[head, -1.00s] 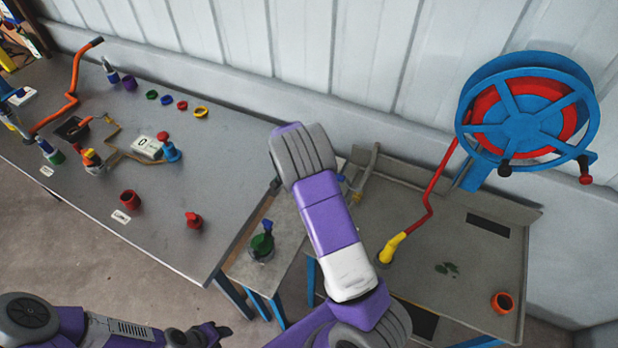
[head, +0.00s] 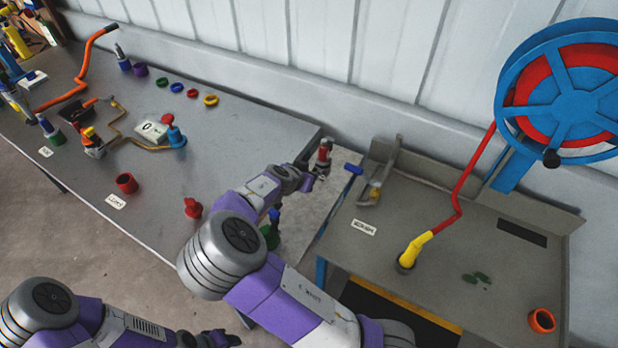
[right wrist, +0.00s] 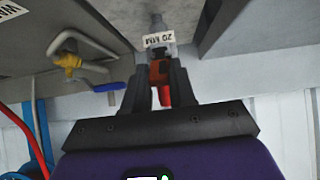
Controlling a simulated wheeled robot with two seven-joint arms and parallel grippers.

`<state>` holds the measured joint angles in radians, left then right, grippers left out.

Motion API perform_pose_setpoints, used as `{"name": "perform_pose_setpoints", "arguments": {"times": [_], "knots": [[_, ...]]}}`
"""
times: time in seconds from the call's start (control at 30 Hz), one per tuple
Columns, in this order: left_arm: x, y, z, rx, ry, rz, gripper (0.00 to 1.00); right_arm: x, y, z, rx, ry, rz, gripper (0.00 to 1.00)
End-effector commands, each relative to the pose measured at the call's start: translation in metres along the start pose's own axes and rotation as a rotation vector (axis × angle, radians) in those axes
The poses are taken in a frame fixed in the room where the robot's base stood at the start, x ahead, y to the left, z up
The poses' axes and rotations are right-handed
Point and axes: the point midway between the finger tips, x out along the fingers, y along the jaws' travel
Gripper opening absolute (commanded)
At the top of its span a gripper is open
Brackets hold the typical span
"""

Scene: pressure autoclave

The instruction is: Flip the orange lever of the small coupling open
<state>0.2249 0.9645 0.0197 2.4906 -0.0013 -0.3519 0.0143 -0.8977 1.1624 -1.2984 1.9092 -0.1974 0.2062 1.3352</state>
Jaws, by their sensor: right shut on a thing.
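The small coupling (head: 323,158) stands on the narrow bench between the two tables; it shows red-orange above a grey lower part. In the right wrist view its orange lever (right wrist: 164,85) lies between my fingers, with a "20 MM" label (right wrist: 158,40) just beyond. My right gripper (right wrist: 163,72) is shut on the lever. In the head view my right gripper (head: 312,180) is at the coupling, and its fingertips partly hide it. The lever's exact angle is hard to tell. My left gripper (head: 232,340) is low at the bottom edge, away from the coupling, its jaws unclear.
A blue-handled part (head: 354,169) and a brass valve fitting (head: 376,190) are close right of the coupling. A green fitting (head: 270,236) stands beside my right forearm. The right table (head: 440,290) carries a yellow nozzle (head: 413,250). A hose reel (head: 565,95) hangs above.

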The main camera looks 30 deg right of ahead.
Motion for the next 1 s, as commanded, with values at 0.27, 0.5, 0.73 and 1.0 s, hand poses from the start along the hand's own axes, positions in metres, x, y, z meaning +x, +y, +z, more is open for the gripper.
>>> {"name": "perform_pose_setpoints", "arguments": {"times": [0.27, 0.5, 0.73, 1.0], "knots": [[0.0039, -0.0014, -0.0003, 0.0, 0.0, 0.0, 0.43, 0.0002, 0.0002, 0.0023, -0.002, 0.014, 0.001, 0.0], [0.0038, -0.0013, -0.0002, 0.0, 0.0, 0.0, 0.43, 0.0004, 0.0003, 0.0026, -0.002, 0.013, 0.001, 0.0], [0.0038, -0.0013, -0.0002, 0.0, 0.0, 0.0, 0.43, 0.0004, 0.0003, 0.0023, -0.002, 0.013, 0.001, 0.51], [0.0031, -0.0011, -0.0002, 0.0, 0.0, 0.0, 0.43, -0.0013, -0.0001, 0.0001, -0.001, 0.014, 0.0, 0.51]]}}
